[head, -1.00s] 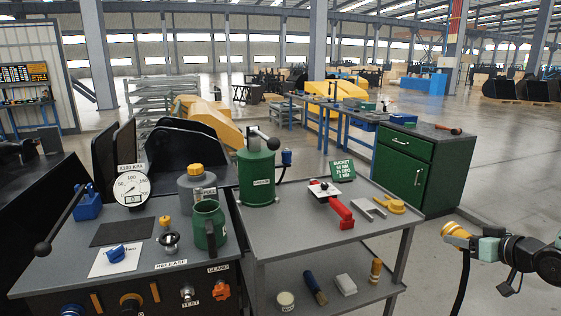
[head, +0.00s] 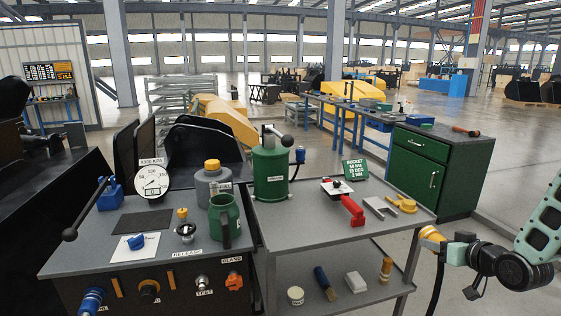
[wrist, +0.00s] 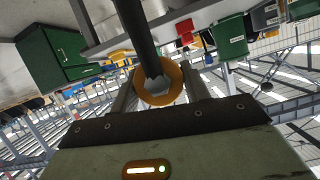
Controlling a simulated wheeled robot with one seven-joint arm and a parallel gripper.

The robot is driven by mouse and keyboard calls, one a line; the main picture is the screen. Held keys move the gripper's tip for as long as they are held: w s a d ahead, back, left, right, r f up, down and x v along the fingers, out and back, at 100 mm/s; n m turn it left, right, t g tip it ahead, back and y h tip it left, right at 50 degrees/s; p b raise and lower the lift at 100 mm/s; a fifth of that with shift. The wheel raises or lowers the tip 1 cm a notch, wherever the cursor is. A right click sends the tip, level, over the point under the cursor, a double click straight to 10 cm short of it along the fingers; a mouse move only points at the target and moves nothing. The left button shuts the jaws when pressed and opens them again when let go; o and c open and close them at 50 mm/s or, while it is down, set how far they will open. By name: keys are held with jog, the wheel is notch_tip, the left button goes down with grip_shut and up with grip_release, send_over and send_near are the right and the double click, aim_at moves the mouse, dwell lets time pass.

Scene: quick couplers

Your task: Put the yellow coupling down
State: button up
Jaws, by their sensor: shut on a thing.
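The yellow coupling (head: 432,234) is at the end of my arm, to the right of the grey cart, with a black hose hanging down from it. In the wrist view it shows as a yellow ring (wrist: 158,84) between my gripper's fingers (wrist: 160,100), with the dark hose (wrist: 133,35) running out of it. My gripper (head: 443,243) is shut on the coupling and holds it in the air beside the cart. The coupling's far side is hidden in both views.
A green cabinet (head: 432,170) stands behind. A control bench (head: 150,255) is at left. Open floor lies at right.

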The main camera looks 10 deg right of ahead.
jog(key=w+a+f+m+h, duration=0.1)
jog(key=a+f, duration=0.4)
jog(key=a, duration=0.4)
jog(key=w+a+f, duration=0.1)
jog(key=a+f, duration=0.5)
jog(key=a, duration=0.3)
jog(key=v, duration=0.3)
jog(key=a+v, duration=0.1)
jog(key=shift+s+r, duration=0.2)
jog(key=shift+r, duration=0.25)
